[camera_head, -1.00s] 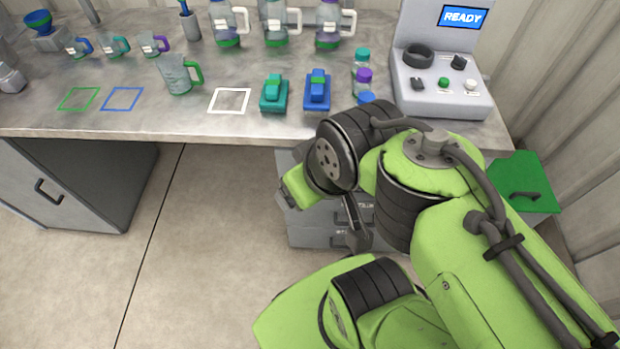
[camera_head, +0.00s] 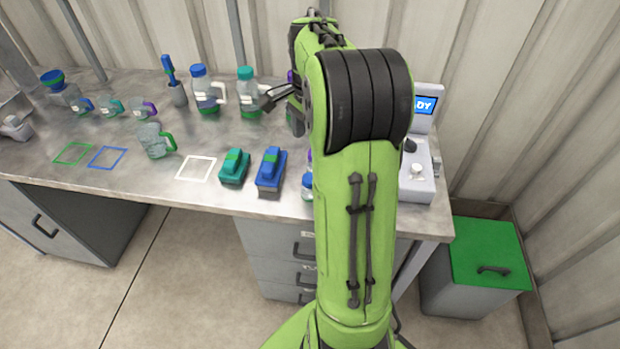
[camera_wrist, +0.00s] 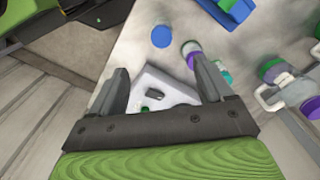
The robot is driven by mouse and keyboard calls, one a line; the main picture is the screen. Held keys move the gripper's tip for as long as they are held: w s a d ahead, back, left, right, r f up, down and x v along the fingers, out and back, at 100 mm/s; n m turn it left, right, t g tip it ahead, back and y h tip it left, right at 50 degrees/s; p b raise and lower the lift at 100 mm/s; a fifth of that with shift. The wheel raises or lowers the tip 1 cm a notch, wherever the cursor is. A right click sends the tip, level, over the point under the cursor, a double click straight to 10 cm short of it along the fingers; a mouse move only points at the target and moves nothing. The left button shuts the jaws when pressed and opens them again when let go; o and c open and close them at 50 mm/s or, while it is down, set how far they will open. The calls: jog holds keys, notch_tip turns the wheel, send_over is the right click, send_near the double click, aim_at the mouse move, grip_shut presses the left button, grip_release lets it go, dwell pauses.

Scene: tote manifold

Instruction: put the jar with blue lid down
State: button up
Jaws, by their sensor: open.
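The small jar with blue lid (camera_head: 307,187) stands near the front edge of the bench, right of the blue device, partly hidden by my arm. In the wrist view its round blue lid (camera_wrist: 161,36) shows from above, beyond the fingers and apart from them. My gripper (camera_head: 266,99) is over the back of the bench, beside the large green-lidded bottle in the picture. In the wrist view my gripper (camera_wrist: 165,85) has its two fingers spread, with nothing held between them.
A purple-lidded jar (camera_wrist: 190,50) and a teal-lidded jar (camera_wrist: 223,74) stand by the blue-lidded one. The console (camera_head: 418,180) is at right. Teal (camera_head: 234,166) and blue (camera_head: 270,171) devices sit left of the jar. The white outlined square (camera_head: 196,168) is empty.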

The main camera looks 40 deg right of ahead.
aim_at(310, 178)
notch_tip(310, 178, down, 10)
jog(key=b, duration=0.2)
jog(key=shift+a+r+b, duration=0.1)
jog(key=shift+r+b, duration=0.05)
jog(key=shift+b, duration=0.2)
notch_tip(310, 178, down, 5)
jog(key=shift+w+f+b, duration=0.15)
jog(key=shift+f+b, duration=0.05)
jog(key=shift+b, duration=0.7)
jog(key=shift+r, duration=0.1)
jog(key=shift+c, duration=0.3)
jog(key=c, duration=1.2)
